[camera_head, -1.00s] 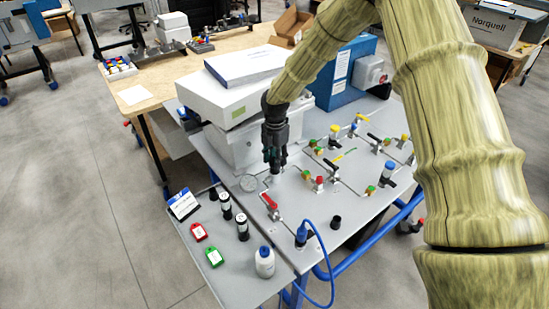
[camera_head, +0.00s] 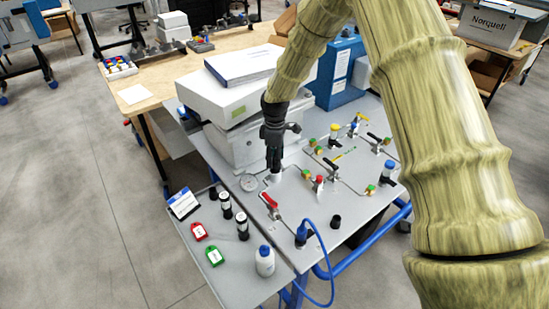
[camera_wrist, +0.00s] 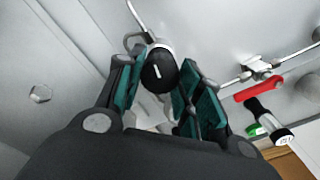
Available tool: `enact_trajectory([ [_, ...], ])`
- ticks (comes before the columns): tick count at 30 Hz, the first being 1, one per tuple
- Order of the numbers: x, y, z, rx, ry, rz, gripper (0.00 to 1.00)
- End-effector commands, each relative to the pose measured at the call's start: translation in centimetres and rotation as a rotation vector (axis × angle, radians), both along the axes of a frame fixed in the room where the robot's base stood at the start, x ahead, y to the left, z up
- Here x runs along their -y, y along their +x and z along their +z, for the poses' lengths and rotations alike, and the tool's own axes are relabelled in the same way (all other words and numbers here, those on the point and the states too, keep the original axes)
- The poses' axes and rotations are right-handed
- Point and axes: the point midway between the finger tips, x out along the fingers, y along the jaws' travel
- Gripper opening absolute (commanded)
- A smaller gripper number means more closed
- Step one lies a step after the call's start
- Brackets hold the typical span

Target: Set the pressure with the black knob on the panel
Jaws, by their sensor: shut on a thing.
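The black knob (camera_wrist: 158,72) with a white pointer line shows in the wrist view, on the light grey panel (camera_wrist: 230,30). My gripper (camera_wrist: 160,86) has its teal-padded fingers on both sides of the knob and is shut on it. In the head view my gripper (camera_head: 274,170) points down at the panel (camera_head: 310,215) and hides the knob.
A red-handled valve (camera_head: 269,201) is close in front of the gripper. Several more valves and pipes spread to the right. A white box (camera_head: 235,100) stands right behind. A blue hose (camera_head: 328,262), vials and a white bottle (camera_head: 265,262) are nearer the front.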

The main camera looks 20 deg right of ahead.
Motion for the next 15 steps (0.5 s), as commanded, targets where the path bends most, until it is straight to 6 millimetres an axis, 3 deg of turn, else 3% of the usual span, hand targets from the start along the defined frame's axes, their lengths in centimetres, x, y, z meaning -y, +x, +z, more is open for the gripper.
enact_trajectory([
  [15,0.00,-0.04,-0.05,-0.001,-0.001,-0.450,0.12],
])
